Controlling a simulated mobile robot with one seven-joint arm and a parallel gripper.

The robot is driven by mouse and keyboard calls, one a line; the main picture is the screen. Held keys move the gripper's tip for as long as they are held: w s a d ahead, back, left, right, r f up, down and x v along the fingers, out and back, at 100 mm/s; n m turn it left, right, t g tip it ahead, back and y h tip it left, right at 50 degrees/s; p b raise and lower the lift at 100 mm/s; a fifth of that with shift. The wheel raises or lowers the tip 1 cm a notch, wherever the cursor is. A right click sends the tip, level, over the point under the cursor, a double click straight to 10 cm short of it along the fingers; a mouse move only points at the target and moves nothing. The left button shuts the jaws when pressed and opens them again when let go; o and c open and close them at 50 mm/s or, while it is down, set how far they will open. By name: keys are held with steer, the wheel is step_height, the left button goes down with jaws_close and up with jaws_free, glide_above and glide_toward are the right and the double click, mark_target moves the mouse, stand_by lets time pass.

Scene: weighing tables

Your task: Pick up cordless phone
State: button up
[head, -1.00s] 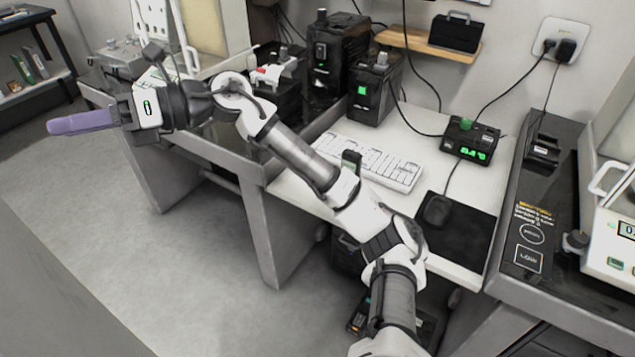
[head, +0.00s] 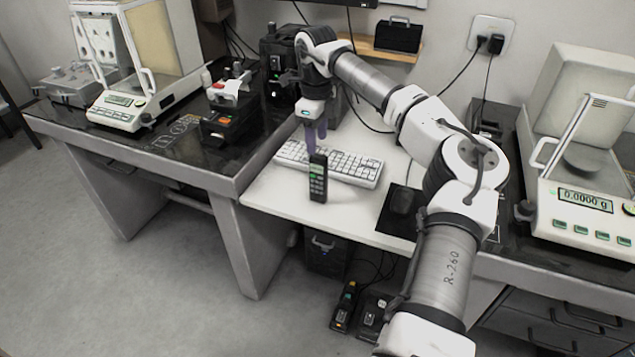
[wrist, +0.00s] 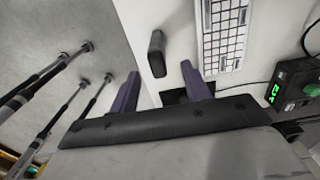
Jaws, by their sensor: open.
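The cordless phone (head: 318,178) is dark with a small green-lit screen and a keypad. It stands upright on the white desk (head: 272,198), in front of the keyboard. In the wrist view the phone (wrist: 157,54) shows end-on, beyond and between the two purple fingers. My gripper (head: 316,132) points down above the keyboard, just behind the phone in the head view. In the wrist view my gripper (wrist: 160,88) has its fingers spread wide, with nothing between the tips. It is apart from the phone.
The white keyboard (head: 345,165) lies behind the phone, and a dark mouse (head: 404,198) is at its right. Balances stand on the dark benches at left (head: 120,110) and right (head: 585,205). The desk's front edge is close to the phone.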

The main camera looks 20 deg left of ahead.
mark_target(318, 167)
step_height(318, 167, down, 4)
steer(key=shift+r, duration=0.25)
steer(key=f, duration=0.1)
steer(key=f+p, duration=0.1)
steer(key=f, duration=0.1)
steer(key=f+p, duration=0.1)
steer(key=shift+s+d+f, duration=0.3)
steer(key=shift+d+f, duration=0.05)
steer(key=shift+f, duration=0.4)
steer(key=shift+c, duration=0.2)
jaws_close()
